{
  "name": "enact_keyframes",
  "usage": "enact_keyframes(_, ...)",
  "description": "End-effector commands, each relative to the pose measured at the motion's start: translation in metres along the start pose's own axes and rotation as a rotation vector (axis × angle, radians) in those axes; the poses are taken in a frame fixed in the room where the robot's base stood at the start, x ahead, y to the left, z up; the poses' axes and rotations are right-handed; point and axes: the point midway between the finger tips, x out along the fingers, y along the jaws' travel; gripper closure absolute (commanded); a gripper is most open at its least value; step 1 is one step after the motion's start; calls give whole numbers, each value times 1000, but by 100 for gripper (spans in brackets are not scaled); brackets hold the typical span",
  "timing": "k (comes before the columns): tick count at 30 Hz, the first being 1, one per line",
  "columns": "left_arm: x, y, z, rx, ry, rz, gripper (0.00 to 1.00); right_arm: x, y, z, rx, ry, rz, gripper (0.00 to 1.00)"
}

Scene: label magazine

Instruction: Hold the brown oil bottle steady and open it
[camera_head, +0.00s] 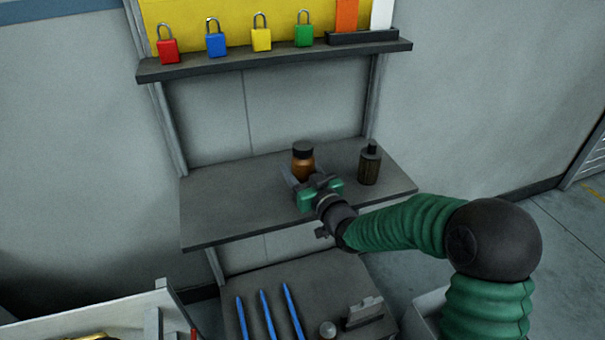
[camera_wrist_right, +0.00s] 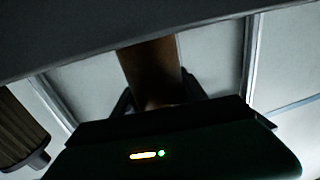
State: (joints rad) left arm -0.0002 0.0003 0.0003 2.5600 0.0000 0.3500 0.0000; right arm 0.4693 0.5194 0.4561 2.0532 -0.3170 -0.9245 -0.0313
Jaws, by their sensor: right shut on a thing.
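An orange-brown bottle (camera_head: 303,166) with a black cap stands upright on the middle shelf. My right gripper (camera_head: 307,179) is shut on its body from the front. In the right wrist view the bottle's brown body (camera_wrist_right: 150,68) sits between the two dark fingers (camera_wrist_right: 158,92); its cap is not visible there. A darker brown bottle (camera_head: 369,167) with a black top stands on the same shelf to the right, apart from the gripper. It shows at the left edge of the wrist view (camera_wrist_right: 18,125). My left gripper is not in view.
The middle shelf (camera_head: 222,205) is bare on its left side. An upper shelf (camera_head: 225,66) carries red, blue, yellow and green padlocks. A lower surface (camera_head: 300,277) holds blue sticks (camera_head: 266,313) and a grey holder (camera_head: 362,312). A white bin (camera_head: 110,312) stands at the lower left.

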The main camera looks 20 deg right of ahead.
Motion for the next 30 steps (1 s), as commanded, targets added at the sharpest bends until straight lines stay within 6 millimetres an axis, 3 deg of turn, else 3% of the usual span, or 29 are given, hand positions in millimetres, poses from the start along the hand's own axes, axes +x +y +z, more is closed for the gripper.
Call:
enact_keyframes(1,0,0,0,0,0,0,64,0,-1,0,0,0,-2,73)
enact_keyframes(8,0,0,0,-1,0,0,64,0,-1,-1,0,1,-1,100)
enact_keyframes(19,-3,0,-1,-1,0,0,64,0,-1,-7,0,4,-1,100)
enact_keyframes(28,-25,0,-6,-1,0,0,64,0,-2,-44,-1,5,-2,100)
enact_keyframes(30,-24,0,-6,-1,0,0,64,-12,-12,-40,0,1,-4,100)
